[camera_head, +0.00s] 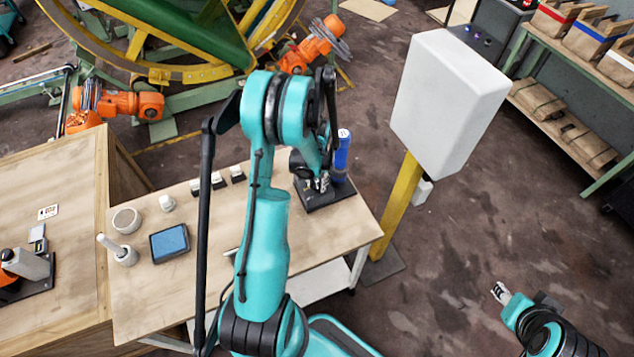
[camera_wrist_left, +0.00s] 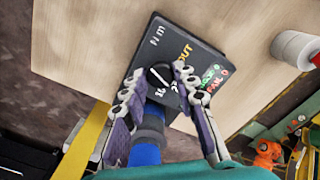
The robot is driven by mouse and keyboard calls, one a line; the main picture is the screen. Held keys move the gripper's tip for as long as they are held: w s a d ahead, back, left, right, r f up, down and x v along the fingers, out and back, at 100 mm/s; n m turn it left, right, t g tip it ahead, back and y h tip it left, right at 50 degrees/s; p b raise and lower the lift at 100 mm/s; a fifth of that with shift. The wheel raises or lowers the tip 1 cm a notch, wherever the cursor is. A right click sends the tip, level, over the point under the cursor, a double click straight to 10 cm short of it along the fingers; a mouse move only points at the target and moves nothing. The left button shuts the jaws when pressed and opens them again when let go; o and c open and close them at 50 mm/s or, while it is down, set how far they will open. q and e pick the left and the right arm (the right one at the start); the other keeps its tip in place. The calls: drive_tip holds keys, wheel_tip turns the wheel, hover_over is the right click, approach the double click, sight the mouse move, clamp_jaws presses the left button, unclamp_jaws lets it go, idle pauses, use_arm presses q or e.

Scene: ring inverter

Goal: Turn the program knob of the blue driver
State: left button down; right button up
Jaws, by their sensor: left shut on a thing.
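The blue driver (camera_head: 343,150) stands upright in its dark base (camera_head: 338,194) at the right end of the wooden table. The left wrist view shows the driver's blue body (camera_wrist_left: 146,155) and the base's lettered face (camera_wrist_left: 190,45). The black program knob (camera_wrist_left: 160,76) with a white pointer line sits on that face. My left gripper (camera_head: 322,182) is low over the base, in front of the driver. In the wrist view its fingers (camera_wrist_left: 159,74) are shut on the knob, one on each side. My right gripper (camera_head: 499,292) is far from the table at lower right, its jaws unclear.
The table (camera_head: 145,275) also holds a blue-screened device (camera_head: 169,243), a round pot (camera_head: 126,220) and several small dark blocks (camera_head: 219,180). A white box (camera_head: 445,105) on a yellow post (camera_head: 395,205) stands close to the table's right end.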

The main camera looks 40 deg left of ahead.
sight(317, 185)
use_arm(q)
drive_tip(key=n+b, duration=0.2)
drive_tip(key=n, duration=0.1)
drive_tip(key=shift+f+n+b, duration=0.15)
drive_tip(key=shift+n+b, duration=1.2)
drive_tip(key=shift+n, duration=0.95)
drive_tip(key=c, duration=1.2)
unclamp_jaws()
drive_tip(key=shift+r, duration=0.2)
wheel_tip(317, 185, up, 12)
drive_tip(key=shift+f, duration=0.1)
